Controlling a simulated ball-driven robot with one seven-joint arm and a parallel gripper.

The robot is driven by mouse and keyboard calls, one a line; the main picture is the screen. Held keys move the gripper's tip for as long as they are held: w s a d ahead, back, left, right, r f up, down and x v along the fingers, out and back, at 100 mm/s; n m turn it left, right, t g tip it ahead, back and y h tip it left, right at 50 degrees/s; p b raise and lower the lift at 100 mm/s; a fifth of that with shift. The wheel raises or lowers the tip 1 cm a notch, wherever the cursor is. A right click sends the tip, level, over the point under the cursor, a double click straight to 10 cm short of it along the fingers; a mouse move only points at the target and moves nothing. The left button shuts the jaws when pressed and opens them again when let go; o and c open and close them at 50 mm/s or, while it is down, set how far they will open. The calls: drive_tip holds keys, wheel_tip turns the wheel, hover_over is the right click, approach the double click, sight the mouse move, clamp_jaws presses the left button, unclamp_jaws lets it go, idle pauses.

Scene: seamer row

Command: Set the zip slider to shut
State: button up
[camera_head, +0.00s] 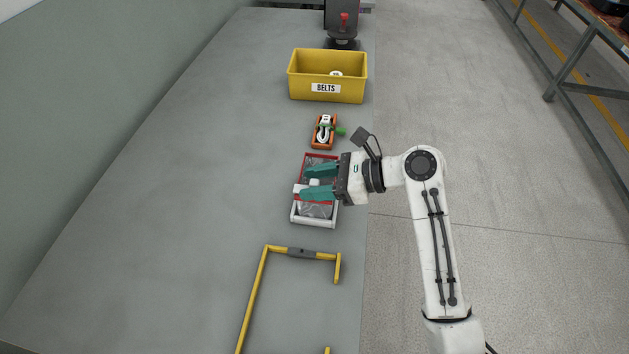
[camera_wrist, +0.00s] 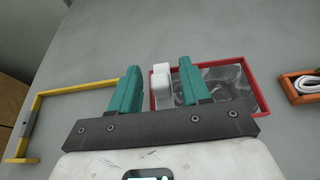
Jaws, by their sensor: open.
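A small frame lies flat on the bench, with a red-edged part (camera_head: 320,156) at the far end and a white-edged part (camera_head: 314,223) nearer, around clear wrinkled film. In the wrist view, its red edge (camera_wrist: 265,98) shows right of my gripper. The white, blocky zip slider (camera_wrist: 161,84) stands at the frame's edge between my two teal fingers; part of it shows in the head view (camera_head: 297,188). My gripper (camera_head: 308,183) is open over the frame, with a finger on each side of the slider. Whether the fingers touch it, I cannot tell.
An orange holder (camera_head: 316,142) with a white item and green knob stands beyond the frame. Behind it is a yellow BELTS bin (camera_head: 325,91). A yellow bar frame (camera_head: 265,283) lies nearer. The bench (camera_head: 180,180) is clear on the left.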

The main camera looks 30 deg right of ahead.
drive_tip(key=shift+w+a+f, duration=0.1)
drive_tip(key=shift+a, duration=0.1)
clamp_jaws()
idle(0.4)
